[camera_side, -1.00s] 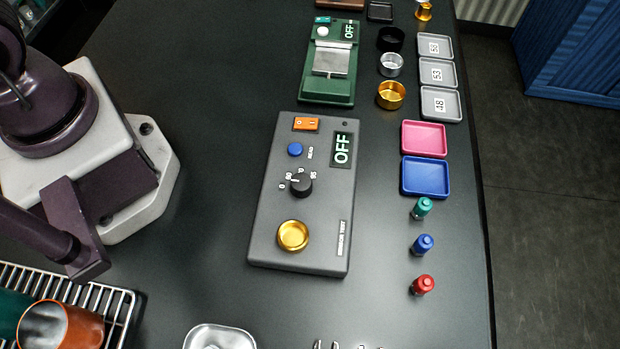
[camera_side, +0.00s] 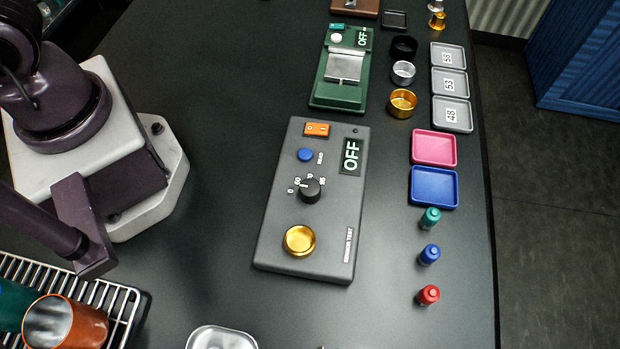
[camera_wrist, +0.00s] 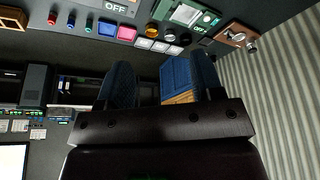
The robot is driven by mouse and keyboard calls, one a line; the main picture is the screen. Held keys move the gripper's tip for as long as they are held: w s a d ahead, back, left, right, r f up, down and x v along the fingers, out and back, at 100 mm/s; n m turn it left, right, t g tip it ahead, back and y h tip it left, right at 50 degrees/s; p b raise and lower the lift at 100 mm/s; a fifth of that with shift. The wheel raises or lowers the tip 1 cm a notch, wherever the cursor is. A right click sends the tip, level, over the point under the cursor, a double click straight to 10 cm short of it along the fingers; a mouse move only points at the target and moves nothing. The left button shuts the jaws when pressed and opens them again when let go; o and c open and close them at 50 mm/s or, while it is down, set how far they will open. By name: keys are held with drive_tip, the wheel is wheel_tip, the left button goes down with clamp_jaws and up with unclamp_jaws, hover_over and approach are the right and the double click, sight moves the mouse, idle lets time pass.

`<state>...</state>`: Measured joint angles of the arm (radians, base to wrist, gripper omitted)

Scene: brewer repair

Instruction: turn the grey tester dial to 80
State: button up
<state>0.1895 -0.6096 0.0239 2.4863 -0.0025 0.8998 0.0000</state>
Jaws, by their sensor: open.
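The grey tester (camera_side: 335,215) lies on the dark table in the middle of the side view. Its black dial (camera_side: 311,190) sits among printed numbers; the exact setting is too small to tell. The tester's display (camera_side: 352,156) reads OFF. An orange switch (camera_side: 317,129), a blue button (camera_side: 305,155) and a gold cup (camera_side: 299,240) are on its face. My gripper (camera_wrist: 163,78) shows only in the wrist view, open and empty, with its two dark fingers apart. Part of the tester (camera_wrist: 118,8) shows at that view's top edge, beyond the fingers; its dial is not visible there.
A green scale (camera_side: 343,70) stands behind the tester. Pink (camera_side: 434,148) and blue (camera_side: 434,187) trays, grey numbered trays and small coloured bottles (camera_side: 429,254) line the right side. A wire rack (camera_side: 110,300) with cups is at lower left.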

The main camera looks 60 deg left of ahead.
drive_tip(key=w+d+f+m+g, duration=0.1)
drive_tip(key=d+f+g, duration=0.25)
drive_tip(key=d, duration=0.25)
drive_tip(key=n, duration=0.9)
approach(310, 186)
drive_tip(key=shift+n, duration=0.3)
drive_tip(key=f, duration=0.9)
drive_tip(key=shift+w+d+f, duration=0.25)
drive_tip(key=shift+d, duration=0.1)
drive_tip(key=c, duration=0.9)
